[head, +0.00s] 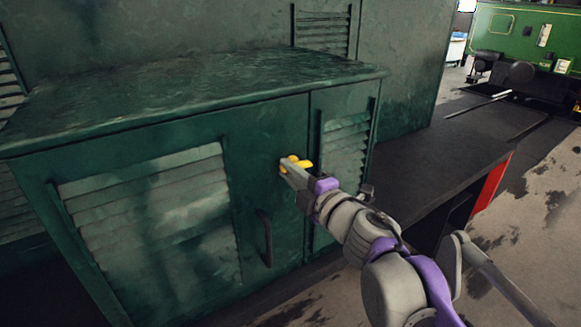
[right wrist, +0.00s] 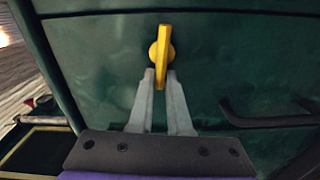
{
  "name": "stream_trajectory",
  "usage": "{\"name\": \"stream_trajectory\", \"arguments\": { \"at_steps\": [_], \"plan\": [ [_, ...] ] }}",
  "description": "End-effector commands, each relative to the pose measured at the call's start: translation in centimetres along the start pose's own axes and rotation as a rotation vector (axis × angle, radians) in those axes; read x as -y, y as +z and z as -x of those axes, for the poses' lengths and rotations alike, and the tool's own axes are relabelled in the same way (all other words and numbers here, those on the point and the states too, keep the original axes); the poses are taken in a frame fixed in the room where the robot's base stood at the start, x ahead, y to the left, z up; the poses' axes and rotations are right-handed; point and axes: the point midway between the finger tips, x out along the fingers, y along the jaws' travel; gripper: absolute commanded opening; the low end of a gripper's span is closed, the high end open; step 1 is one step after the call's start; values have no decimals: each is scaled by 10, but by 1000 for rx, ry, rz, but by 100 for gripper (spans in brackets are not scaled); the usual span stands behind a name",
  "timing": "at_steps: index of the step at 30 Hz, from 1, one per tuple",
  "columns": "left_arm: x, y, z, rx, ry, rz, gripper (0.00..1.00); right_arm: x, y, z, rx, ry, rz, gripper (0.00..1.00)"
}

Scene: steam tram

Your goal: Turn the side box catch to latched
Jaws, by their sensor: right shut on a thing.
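The side box (head: 270,140) is a dark green metal cabinet with louvred panels, and its door looks closed. The side box catch (head: 299,162) is a small yellow turn handle near the door's right edge. In the right wrist view the catch (right wrist: 161,55) has a round boss and a bar standing roughly in line with my fingers. My right gripper (head: 286,168) reaches in from the lower right and is shut on the catch bar. Its two grey fingertips (right wrist: 161,80) lie on either side of the bar's lower end. My left gripper is not in view.
A dark door handle (head: 264,238) sits below the catch on the same door. A dark ledge with a red end (head: 490,186) lies to the right of the box. A green vehicle (head: 530,38) stands in the far background. The floor at the right is open.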

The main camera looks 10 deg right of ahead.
Motion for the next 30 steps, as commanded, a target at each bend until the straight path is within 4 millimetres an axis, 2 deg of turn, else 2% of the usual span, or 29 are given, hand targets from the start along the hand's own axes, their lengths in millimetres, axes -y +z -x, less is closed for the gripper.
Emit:
{"name": "stream_trajectory", "arguments": {
  "at_steps": [9,24,25,29,30],
  "plan": [
    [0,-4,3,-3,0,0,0,3,0,0,0,0,108,0],
    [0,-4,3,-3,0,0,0,4,0,0,1,-1,126,0],
    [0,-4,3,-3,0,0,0,4,0,0,1,-1,125,20],
    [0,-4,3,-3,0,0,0,4,0,0,1,0,125,43],
    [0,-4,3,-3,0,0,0,3,0,0,1,0,124,46]
  ]
}}
